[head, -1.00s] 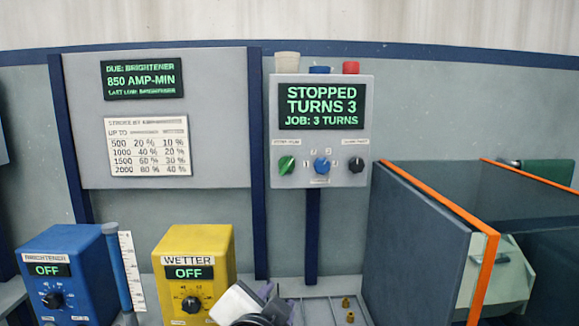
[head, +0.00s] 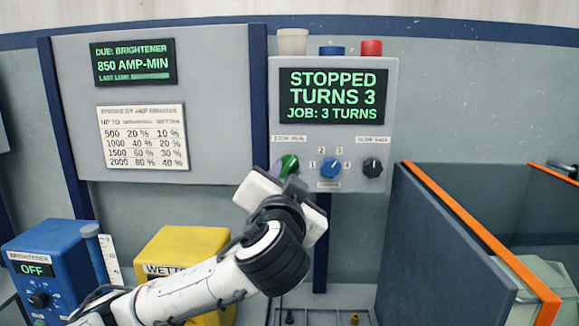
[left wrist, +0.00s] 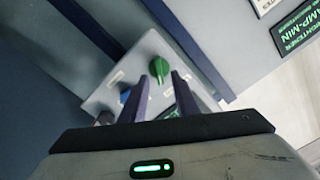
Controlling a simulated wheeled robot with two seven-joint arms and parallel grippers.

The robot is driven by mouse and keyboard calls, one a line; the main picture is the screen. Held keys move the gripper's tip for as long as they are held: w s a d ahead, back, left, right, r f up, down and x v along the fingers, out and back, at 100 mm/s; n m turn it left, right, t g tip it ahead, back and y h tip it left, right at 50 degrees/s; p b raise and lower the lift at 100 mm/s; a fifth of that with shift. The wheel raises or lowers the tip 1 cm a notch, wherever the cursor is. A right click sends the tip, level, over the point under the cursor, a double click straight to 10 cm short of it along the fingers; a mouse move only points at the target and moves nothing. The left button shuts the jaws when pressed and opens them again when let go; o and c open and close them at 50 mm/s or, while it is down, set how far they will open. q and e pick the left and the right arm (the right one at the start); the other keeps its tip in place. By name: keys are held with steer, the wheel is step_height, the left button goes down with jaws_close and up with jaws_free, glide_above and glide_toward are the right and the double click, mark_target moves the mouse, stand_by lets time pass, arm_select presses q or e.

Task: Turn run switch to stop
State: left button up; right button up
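The run switch is a green knob (head: 289,164) at the lower left of the grey control box (head: 333,150), under a small stop/run label. The display (head: 333,96) reads STOPPED, TURNS 3, JOB: 3 TURNS. My left gripper (head: 283,174) is at the switch and partly hides it in the head view. In the left wrist view the purple fingers (left wrist: 160,84) are apart with nothing held between them. The green knob (left wrist: 152,52) lies just beyond the fingertips; I cannot tell whether they touch it. My right gripper is not in view.
A blue numbered knob (head: 330,168) and a black knob (head: 373,168) sit right of the switch. Below are a blue brightener box (head: 60,255) and a yellow wetter box (head: 185,250). An orange-edged tank (head: 450,240) stands at right.

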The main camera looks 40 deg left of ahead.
mark_target(289, 168)
arm_select(q)
steer(key=x, duration=0.2)
steer(key=shift+w+a, duration=0.1)
steer(key=shift+w, duration=0.15)
steer(key=shift+w+a, duration=0.15)
steer(key=shift+w, duration=0.15)
steer(key=shift+w+a, duration=0.1)
steer(key=shift+w, duration=0.1)
steer(key=c, duration=0.7)
jaws_close()
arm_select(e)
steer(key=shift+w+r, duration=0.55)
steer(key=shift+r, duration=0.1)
